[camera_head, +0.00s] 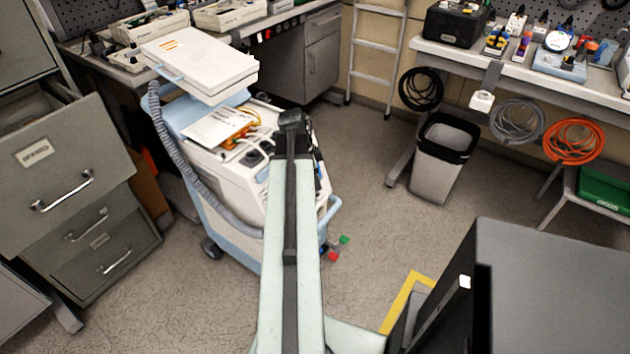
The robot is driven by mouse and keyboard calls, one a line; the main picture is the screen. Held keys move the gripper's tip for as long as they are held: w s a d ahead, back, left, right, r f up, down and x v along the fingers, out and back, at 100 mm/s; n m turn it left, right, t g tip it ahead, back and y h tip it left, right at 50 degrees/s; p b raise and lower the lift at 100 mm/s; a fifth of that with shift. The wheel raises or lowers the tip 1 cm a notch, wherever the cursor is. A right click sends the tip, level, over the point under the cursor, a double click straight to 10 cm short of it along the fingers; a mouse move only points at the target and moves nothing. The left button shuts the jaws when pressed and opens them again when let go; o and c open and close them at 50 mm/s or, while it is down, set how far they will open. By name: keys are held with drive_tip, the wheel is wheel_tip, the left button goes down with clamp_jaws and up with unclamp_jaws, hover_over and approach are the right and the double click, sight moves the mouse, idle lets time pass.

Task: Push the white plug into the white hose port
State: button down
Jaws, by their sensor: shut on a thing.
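My arm reaches up the middle of the picture to a dark joint in front of the white and blue medical cart (222,170). My gripper's fingers are hidden behind the arm, so I cannot see what is between them. I cannot make out the white plug or the white hose port. A red fitting (333,256) and a green fitting (343,240) stick out low on the cart's right side, just right of my arm. The arm covers part of the cart's front.
An open lid (200,62) and a grey corrugated hose (172,150) are on the cart. Grey drawers (75,190) stand at left, a bin (440,165) at right. Coiled cables hang from the workbench (460,52). A dark grey block (560,280) fills the lower right.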

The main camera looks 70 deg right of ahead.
drive_tip(key=shift+f+b, duration=0.75)
drive_tip(key=shift+b, duration=0.05)
drive_tip(key=shift+s+a+f+b, duration=0.15)
drive_tip(key=shift+f+b, duration=0.1)
drive_tip(key=shift+b, duration=0.25)
